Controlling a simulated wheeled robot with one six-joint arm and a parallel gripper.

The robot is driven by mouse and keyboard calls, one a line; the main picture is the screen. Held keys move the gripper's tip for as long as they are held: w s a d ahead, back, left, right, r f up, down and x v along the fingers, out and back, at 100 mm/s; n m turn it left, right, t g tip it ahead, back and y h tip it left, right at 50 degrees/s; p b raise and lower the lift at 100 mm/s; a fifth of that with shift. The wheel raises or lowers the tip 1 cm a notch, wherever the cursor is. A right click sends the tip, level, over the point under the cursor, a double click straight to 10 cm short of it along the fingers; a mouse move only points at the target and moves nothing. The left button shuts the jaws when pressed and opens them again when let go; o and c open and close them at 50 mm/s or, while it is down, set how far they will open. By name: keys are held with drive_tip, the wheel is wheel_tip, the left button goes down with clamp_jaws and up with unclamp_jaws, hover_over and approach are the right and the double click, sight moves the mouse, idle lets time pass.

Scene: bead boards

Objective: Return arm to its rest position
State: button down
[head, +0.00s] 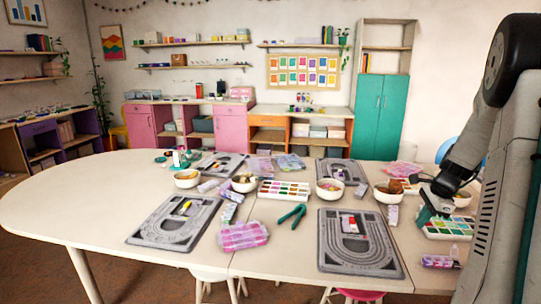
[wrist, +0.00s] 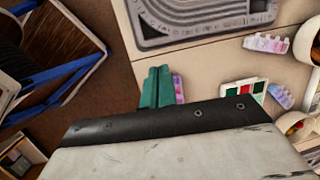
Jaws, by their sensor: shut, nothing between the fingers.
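My gripper (head: 424,215) is at the right of the table in the head view, on my bent arm, over or beside a bead tray (head: 450,227) with coloured compartments. I cannot tell whether it touches the tray. In the wrist view its teal fingers (wrist: 157,87) are together, with nothing seen between them. A grey bead board (head: 358,242) lies on the table to the left of my gripper; a grey board (wrist: 200,15) also shows at the top of the wrist view.
The white table (head: 80,205) also holds another grey board (head: 178,222), a pink bead case (head: 243,236), green pliers (head: 292,214), a bead tray (head: 283,190) and several bowls. A small purple case (head: 440,262) lies near my arm. The table's left end is clear.

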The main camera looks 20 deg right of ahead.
drive_tip(key=s+a+r+n+g, duration=0.1)
drive_tip(key=a+r+n, duration=0.2)
drive_tip(key=a, duration=0.3)
drive_tip(key=s+a+r+n, duration=0.1)
drive_tip(key=a+r+n, duration=0.1)
drive_tip(key=a+n, duration=0.3)
drive_tip(key=s+a+r+n, duration=0.3)
drive_tip(key=s+a+n, duration=0.2)
drive_tip(key=a, duration=0.5)
drive_tip(key=s+a+r+n+h, duration=0.1)
drive_tip(key=s+a+r+n, duration=0.2)
drive_tip(key=s+a+n, duration=0.2)
drive_tip(key=s+a+r+n, duration=0.3)
drive_tip(key=s+a+n, duration=0.2)
drive_tip(key=a, duration=0.9)
drive_tip(key=shift+s+a+r+n, duration=0.15)
drive_tip(key=shift+s+a+n, duration=0.2)
drive_tip(key=shift+s, duration=1.45)
